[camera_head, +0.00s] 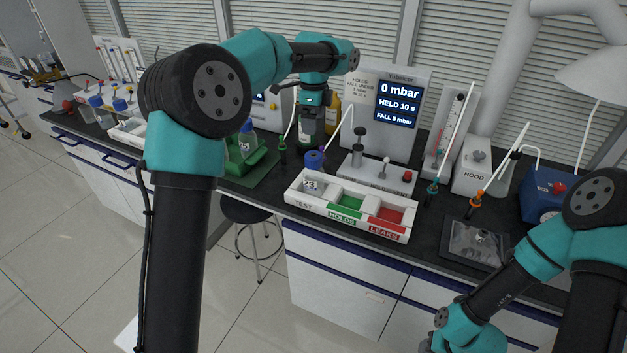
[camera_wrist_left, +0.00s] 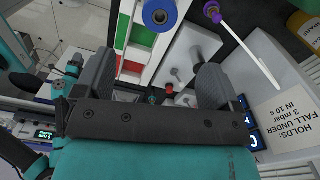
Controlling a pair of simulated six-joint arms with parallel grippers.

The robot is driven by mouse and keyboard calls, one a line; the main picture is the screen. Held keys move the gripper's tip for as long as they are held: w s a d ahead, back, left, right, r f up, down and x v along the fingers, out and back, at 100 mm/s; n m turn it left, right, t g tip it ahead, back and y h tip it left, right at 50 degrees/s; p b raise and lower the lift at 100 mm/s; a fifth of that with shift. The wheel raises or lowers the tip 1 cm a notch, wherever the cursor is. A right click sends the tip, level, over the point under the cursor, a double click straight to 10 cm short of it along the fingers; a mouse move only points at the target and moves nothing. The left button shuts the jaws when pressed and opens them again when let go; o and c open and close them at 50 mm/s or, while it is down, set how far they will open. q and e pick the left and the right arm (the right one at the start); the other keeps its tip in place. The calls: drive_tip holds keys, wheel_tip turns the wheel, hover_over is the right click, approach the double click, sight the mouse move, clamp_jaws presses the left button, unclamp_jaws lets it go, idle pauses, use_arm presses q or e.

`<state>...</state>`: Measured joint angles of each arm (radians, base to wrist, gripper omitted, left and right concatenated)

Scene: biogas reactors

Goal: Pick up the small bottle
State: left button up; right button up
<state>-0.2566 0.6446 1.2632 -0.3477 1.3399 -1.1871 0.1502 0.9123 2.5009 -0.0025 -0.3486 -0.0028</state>
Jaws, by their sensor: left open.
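A small clear bottle (camera_head: 312,184) with a blue cap and a label stands in the TEST compartment of the white tray (camera_head: 352,228). Its blue cap shows at the top edge of the left wrist view (camera_wrist_left: 160,12). Another blue-capped bottle (camera_head: 247,142) stands in a green holder to the left, so I cannot tell for sure which is meant. My left gripper (camera_wrist_left: 153,82) is open with nothing between its fingers. In the head view the left gripper (camera_head: 311,135) points down behind the tray bottle, apart from it. My right gripper is out of view; only its arm shows.
The tray's green HOLDS (camera_head: 349,203) and red LEAKS (camera_head: 388,215) compartments look empty. Behind it are a white device with a plunger (camera_head: 372,178) and a screen box (camera_head: 398,100). Blue- and green-collared probes stand nearby. A dark tray (camera_head: 478,243) lies to the right.

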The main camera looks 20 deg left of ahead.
sight(313, 151)
use_arm(q)
wheel_tip(313, 151, down, 11)
drive_tip(key=shift+r, duration=0.15)
idle(0.4)
drive_tip(key=shift+f, duration=2.55)
drive_tip(key=c, duration=1.4)
